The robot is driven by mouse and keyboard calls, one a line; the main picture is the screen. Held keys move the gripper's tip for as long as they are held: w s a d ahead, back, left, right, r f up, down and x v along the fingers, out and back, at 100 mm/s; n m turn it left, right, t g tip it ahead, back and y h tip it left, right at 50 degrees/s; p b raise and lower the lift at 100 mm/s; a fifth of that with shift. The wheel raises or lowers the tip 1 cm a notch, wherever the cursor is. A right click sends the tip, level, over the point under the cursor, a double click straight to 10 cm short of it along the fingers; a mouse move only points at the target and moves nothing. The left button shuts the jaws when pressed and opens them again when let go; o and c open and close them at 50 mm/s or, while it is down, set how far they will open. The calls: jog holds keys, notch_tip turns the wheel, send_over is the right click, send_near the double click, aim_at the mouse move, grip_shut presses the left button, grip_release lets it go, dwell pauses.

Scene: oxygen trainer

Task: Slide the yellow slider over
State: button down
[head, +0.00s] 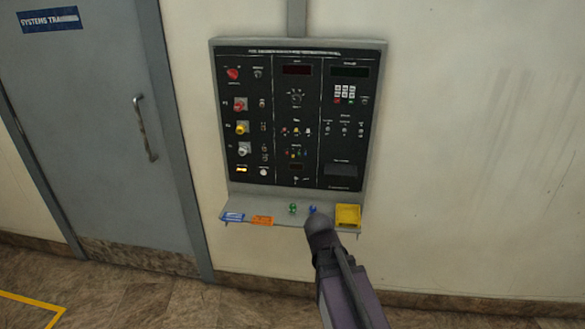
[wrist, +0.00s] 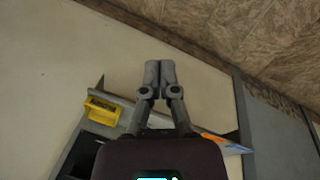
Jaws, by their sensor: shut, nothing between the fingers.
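The dark trainer panel (head: 290,120) hangs on the wall. A small yellow bar (head: 242,170) sits at its lower left, beside a round white button; it looks like the yellow slider, but it is too small to tell which way it is set. My gripper (wrist: 160,66) is shut and empty in the wrist view, its fingertips together in front of the pale wall. In the head view my arm reaches up from the lower right to the shelf's front, well below and right of the yellow bar. The fingers cannot be made out there. The yellow bar cannot be made out in the wrist view.
A shelf (head: 270,205) juts out under the panel. It holds a blue tray (head: 233,217), an orange tray (head: 262,220), a small green item (head: 293,208), a small blue item (head: 312,209) and a yellow bin (head: 348,215). A grey door (head: 95,120) stands left.

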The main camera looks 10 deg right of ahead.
jog(key=w+d+n+t+h+b, duration=0.3)
jog(key=w+d+n+h+b, duration=0.15)
jog(key=w, duration=0.45)
jog(key=n+t+b, duration=0.9)
jog(key=n+t, duration=0.7)
jog(key=n, duration=1.1)
send_near(293, 159)
jog(key=s, duration=0.2)
jog(key=shift+s+a+f+m, duration=0.2)
jog(key=shift+s+a+m, duration=0.05)
jog(key=shift+a, duration=0.1)
jog(key=shift+w, duration=0.1)
jog(key=shift+p+x, duration=1.1)
jog(key=shift+x, duration=3.85)
jog(key=shift+f, duration=0.15)
